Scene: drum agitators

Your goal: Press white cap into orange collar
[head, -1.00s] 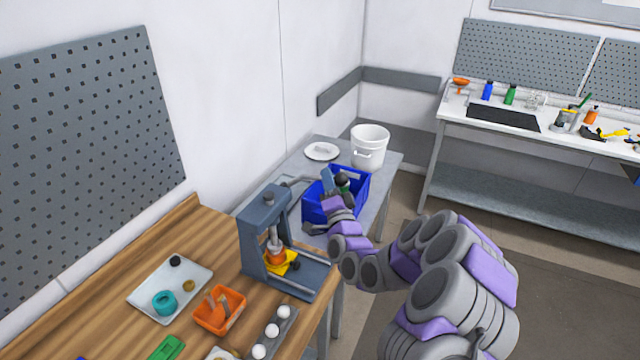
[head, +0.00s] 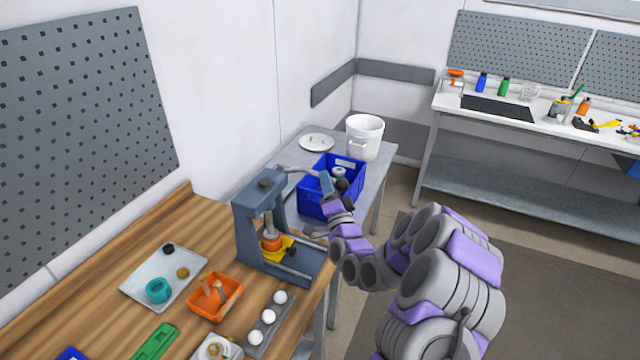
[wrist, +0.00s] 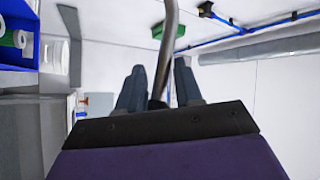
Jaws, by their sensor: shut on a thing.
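The grey press (head: 246,226) stands on the wooden bench. The orange collar (head: 270,244) sits upright on a yellow fixture (head: 282,253) inside it, below the pale ram (head: 269,228). I cannot make out a white cap at the collar apart from the ram. The press lever (head: 290,169) reaches right from the press top to my gripper (head: 325,181), in front of the blue bin. My gripper is shut on this lever; in the wrist view the grey bar (wrist: 168,45) runs between the two fingers. Their contact is partly hidden.
The blue bin (head: 313,205) with objects in it stands close behind my gripper, a white bucket (head: 363,140) beyond. Round white pieces (head: 268,316) sit in a grey rack at the bench front. An orange tray (head: 232,289) and a pale tray (head: 137,290) lie left.

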